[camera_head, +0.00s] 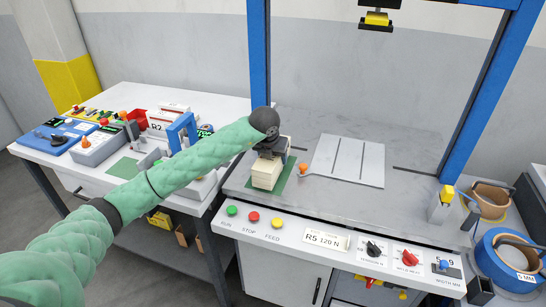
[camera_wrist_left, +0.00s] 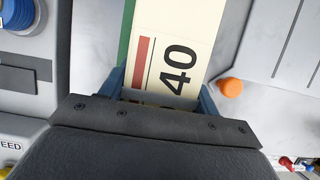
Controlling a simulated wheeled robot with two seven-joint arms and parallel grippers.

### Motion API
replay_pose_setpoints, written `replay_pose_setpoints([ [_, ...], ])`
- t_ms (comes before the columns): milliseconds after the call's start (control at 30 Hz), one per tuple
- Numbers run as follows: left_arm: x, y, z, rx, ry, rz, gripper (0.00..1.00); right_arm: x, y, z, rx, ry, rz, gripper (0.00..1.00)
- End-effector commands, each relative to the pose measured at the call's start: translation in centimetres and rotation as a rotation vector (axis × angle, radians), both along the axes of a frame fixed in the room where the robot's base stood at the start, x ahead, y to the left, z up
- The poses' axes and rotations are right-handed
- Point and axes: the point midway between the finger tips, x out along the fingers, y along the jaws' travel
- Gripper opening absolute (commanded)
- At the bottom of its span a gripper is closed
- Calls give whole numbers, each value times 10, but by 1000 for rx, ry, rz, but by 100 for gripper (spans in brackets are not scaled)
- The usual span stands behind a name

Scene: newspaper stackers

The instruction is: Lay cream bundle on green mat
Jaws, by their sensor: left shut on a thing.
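The cream bundle (camera_head: 265,175) is at the left of the strapping machine's grey top. In the left wrist view its cream face (camera_wrist_left: 185,35) shows a red bar and the number 40. The green mat (camera_head: 286,178) shows as a strip along the bundle's right side. A green strip (camera_wrist_left: 127,35) also shows along its left side in the wrist view. My left gripper (camera_head: 270,153) points down from above and is shut on the bundle, with a blue finger on each side. Whether the bundle touches the mat is not clear. My right gripper is not in view.
An orange knob (camera_head: 303,168) stands just right of the mat. A pale grooved plate (camera_head: 347,160) lies farther right. A blue frame post (camera_head: 258,55) rises behind the gripper. A white table (camera_head: 100,170) with instruments stands at left, with another green patch (camera_head: 125,168).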

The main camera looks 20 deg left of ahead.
Motion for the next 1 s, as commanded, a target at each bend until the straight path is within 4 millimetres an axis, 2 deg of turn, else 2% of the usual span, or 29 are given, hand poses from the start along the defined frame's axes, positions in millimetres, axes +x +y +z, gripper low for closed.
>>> replay_pose_setpoints([
  [400, 1, 0, 1, 0, -3, 0, 4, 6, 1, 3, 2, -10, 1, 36],
  [1000, 1, 0, -6, 0, -3, 0, 4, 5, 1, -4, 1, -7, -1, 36],
])
